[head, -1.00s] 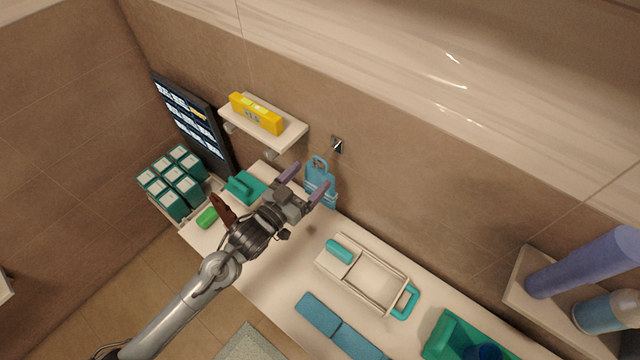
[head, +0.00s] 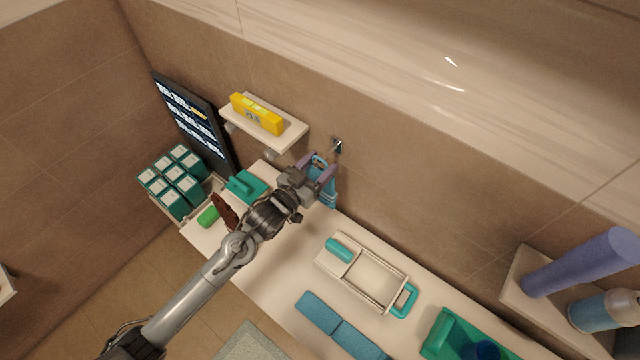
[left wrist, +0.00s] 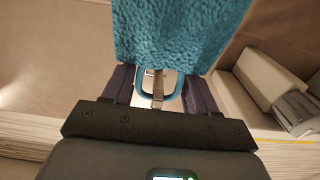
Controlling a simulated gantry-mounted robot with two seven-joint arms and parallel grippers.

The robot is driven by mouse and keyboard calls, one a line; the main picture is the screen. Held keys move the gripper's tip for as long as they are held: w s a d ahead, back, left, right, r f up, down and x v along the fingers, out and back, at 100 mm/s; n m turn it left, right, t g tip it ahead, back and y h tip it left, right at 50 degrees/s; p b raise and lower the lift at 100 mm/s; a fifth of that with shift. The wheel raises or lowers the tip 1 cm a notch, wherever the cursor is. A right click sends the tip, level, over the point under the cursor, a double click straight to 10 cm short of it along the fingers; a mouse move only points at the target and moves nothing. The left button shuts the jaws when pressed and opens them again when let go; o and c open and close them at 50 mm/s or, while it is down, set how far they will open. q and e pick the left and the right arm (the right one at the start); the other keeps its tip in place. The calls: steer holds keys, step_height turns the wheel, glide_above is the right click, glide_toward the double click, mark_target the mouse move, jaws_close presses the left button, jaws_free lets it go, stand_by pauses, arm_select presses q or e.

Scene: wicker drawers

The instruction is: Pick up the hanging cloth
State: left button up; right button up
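The blue cloth (head: 329,192) hangs on the wall from a small metal hook (head: 337,144). My left gripper (head: 321,167) is at the cloth's upper part, with its two purple fingers apart on either side of it. In the left wrist view the textured cloth (left wrist: 180,35) fills the top middle. Its blue loop (left wrist: 177,86) lies between the fingers of the left gripper (left wrist: 160,88), with a metal piece running through the loop. The fingers look open, not closed on it. My right gripper is not in view.
A wall shelf (head: 285,138) with a yellow box (head: 257,114) is just left of the hook. Below are a counter (head: 283,275), a beige tray (head: 372,279), a teal tool (head: 245,186) and folded blue towels (head: 338,327). Another shelf (head: 515,292) holds bottles at right.

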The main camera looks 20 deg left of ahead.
arm_select(q)
steer(key=c, duration=0.6)
steer(key=shift+o, duration=0.2)
steer(key=shift+r, duration=0.1)
